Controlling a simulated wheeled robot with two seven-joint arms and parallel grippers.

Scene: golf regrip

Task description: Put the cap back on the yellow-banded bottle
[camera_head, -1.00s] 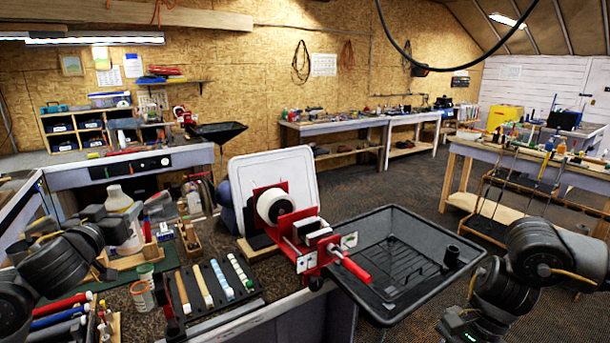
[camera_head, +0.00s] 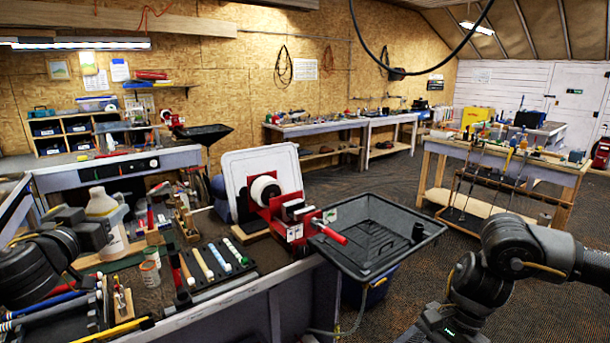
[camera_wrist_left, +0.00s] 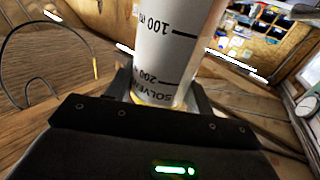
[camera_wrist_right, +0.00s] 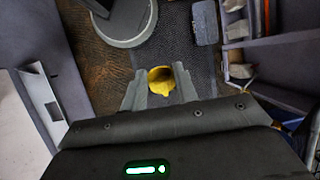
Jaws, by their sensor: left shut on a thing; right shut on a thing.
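My left gripper (camera_wrist_left: 160,95) is shut on a pale bottle (camera_wrist_left: 172,40) with black volume marks and the word SOLVENT, seen large in the left wrist view. A thin yellowish edge shows low on it; its mouth is out of view. In the head view the left gripper (camera_head: 106,234) is at the left, over the near bench, and a pale jug-like shape shows beside it. My right gripper (camera_wrist_right: 160,88) is shut on a small yellow cap (camera_wrist_right: 160,80) in the right wrist view, above the floor. In the head view its fingers are out of frame at the bottom right.
The near bench (camera_head: 215,312) holds a grip rack (camera_head: 215,268), tools and a red vise (camera_head: 290,210). A black tray (camera_head: 365,262) stands beside it, with a blue bin (camera_head: 376,290) below. Open carpet lies between it and the club bench (camera_head: 500,160).

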